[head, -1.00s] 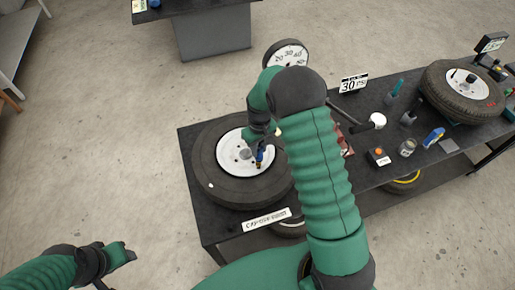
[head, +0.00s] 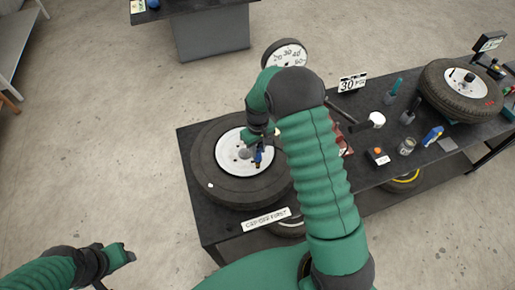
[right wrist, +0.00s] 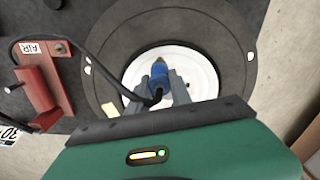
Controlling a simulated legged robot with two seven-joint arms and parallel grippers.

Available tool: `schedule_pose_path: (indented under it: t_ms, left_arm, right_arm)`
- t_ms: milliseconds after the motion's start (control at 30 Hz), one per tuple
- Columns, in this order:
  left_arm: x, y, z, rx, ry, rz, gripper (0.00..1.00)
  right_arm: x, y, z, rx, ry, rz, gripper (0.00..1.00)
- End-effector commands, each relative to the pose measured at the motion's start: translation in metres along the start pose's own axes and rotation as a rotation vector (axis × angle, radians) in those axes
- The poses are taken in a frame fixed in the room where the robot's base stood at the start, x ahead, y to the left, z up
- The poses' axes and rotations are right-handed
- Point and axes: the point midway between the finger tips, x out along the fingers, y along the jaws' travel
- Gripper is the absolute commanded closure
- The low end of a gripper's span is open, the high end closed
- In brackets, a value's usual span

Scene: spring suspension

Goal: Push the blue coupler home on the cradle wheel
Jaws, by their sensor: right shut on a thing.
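The cradle wheel (head: 205,165) is a dark tyre with a white rim (head: 231,153), lying flat at the left end of the black bench. It also shows in the right wrist view (right wrist: 215,40). My right gripper (right wrist: 166,86) is shut on the blue coupler (right wrist: 158,74), held over the white rim. The coupler also shows small in the head view (head: 258,156). Its tip points to the rim; the valve cannot be made out, nor whether the tip touches it. My left gripper (head: 128,255) is apart from the bench at lower left; its jaws are too small to read.
A black hose (right wrist: 85,56) runs from the coupler to a red AIR stand (right wrist: 38,82) beside the wheel. A second wheel (head: 440,90) and several small items occupy the bench's right side. A CAP OFF FIRST label (head: 267,220) marks the front edge.

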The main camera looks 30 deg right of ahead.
Motion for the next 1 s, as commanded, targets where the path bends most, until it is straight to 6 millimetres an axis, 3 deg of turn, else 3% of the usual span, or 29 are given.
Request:
schedule_pose_path:
  t_ms: [633, 667, 700, 833, 1000]
  left_arm:
    - [0.011, 0.0, 0.003, 0.0, 0.0, 0.0, 0.53]
    - [0.011, 0.0, 0.003, 0.0, 0.0, 0.0, 0.53]
    - [0.01, 0.0, 0.002, 0.0, 0.0, 0.0, 0.53]
    - [0.01, 0.0, 0.002, 0.0, 0.0, 0.0, 0.53]
    - [0.01, 0.0, 0.002, 0.0, 0.0, 0.0, 0.53]
  right_arm:
    - [0.017, 0.0, 0.0, 0.0, 0.001, 0.0, 1.0]
    - [0.016, 0.0, 0.0, 0.0, 0.001, 0.0, 0.72]
    - [0.016, 0.0, 0.0, 0.0, 0.001, 0.0, 0.67]
    - [0.016, 0.0, 0.0, 0.0, 0.001, 0.0, 0.5]
    - [0.016, 0.0, 0.0, 0.0, 0.001, 0.0, 0.49]
